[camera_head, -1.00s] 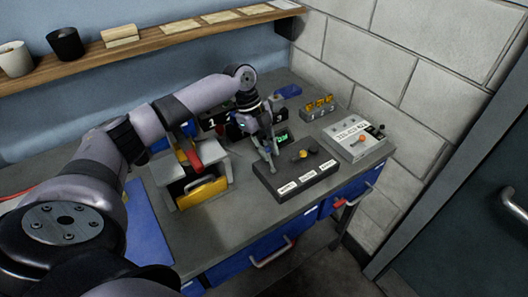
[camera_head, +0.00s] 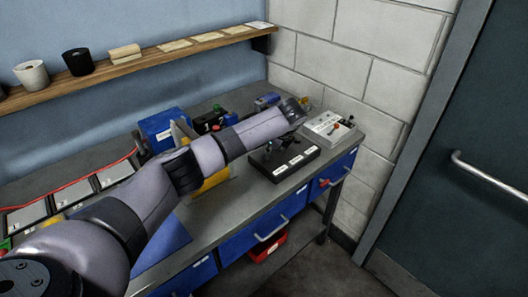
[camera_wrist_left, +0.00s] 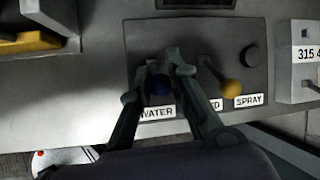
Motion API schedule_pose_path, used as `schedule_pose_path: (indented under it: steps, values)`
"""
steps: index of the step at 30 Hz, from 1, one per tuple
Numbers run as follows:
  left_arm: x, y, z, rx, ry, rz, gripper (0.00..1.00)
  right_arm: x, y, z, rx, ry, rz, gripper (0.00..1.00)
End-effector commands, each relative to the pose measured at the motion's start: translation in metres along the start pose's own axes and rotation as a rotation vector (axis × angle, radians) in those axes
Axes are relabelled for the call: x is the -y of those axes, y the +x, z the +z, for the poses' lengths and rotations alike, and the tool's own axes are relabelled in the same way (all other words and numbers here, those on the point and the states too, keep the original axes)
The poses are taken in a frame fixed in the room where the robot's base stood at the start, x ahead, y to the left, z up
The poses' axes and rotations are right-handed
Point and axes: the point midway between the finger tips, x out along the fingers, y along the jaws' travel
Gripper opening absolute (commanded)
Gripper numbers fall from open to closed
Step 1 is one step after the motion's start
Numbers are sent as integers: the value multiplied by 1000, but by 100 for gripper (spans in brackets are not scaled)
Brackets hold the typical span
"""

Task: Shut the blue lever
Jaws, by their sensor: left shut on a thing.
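The dark control box (camera_head: 284,166) stands on the bench near its front edge, with white labels along its front. In the left wrist view, the blue lever's round knob (camera_wrist_left: 159,86) is above the WATER label, between the fingers of my left gripper (camera_wrist_left: 162,68). The gripper is shut on the lever, and its fingers hide most of the shaft. In the head view, my left forearm and wrist cover much of the gripper and the lever. My right gripper is not in view.
A yellow-tipped lever (camera_wrist_left: 231,87) and a black knob (camera_wrist_left: 250,56) sit right of the blue lever on the same box. A blue box (camera_head: 163,130) and a yellow-fronted unit (camera_head: 214,181) are left.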

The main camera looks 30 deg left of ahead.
Motion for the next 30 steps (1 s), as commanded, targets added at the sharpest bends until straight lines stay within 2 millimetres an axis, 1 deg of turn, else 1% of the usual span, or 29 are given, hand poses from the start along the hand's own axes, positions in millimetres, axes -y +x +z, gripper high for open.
schedule_pose_path:
  steps: [1,6,12,28,29,30]
  values:
    - [3,-2,-3,27,8,-6,0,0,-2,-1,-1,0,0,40]
    - [6,0,-8,111,22,-24,0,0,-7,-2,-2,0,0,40]
    - [6,1,-10,167,30,-37,0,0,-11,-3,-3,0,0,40]
    - [5,3,-12,187,34,-41,0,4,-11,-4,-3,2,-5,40]
    - [5,3,-12,187,34,-41,18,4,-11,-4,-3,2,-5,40]
    - [5,3,-12,187,34,-40,21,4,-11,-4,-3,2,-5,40]
